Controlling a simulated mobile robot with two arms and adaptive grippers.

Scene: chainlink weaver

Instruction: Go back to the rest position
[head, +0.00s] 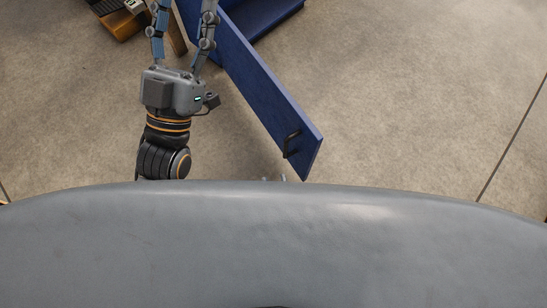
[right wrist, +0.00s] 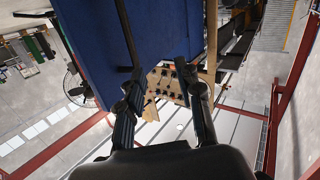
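My right gripper (head: 183,12) shows in the head view at the upper left, its two fingers spread apart and pointing toward the top edge. Its tips reach the top of the picture. The right wrist view shows the same gripper (right wrist: 165,80) with a clear gap between the fingers and nothing held. A blue panel (head: 262,90) with a black handle (head: 291,143) lies just right of this gripper in the head view. The blue panel (right wrist: 95,40) also fills the upper left of the right wrist view. My left gripper is in neither view.
A blue structure (head: 262,12) stands at the top, by the panel's far end. An orange-brown wooden piece (head: 122,25) with dark items is at the upper left. The concrete floor (head: 420,90) is bare on the right and at the far left.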

